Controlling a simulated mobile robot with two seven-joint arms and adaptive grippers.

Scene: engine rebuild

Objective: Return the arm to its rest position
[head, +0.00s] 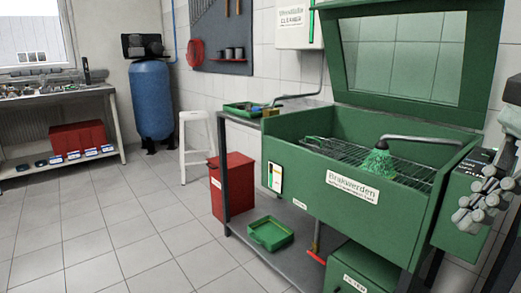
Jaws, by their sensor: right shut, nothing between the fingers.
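My right gripper (473,212) is at the right edge of the head view, its grey jointed fingers closed together with nothing between them. It hangs in front of the right end of the green parts washer (293,182), overlapping the green box on that end. I cannot tell whether it touches the box. Part of my right arm runs up out of the picture at the right edge. My left gripper is not in view.
The washer's lid (336,45) stands open, and a green brush (379,163) is over its grate. A red bin (232,185), a white stool (197,140) and a blue tank (152,98) stand further left. The tiled floor (130,220) at left is clear.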

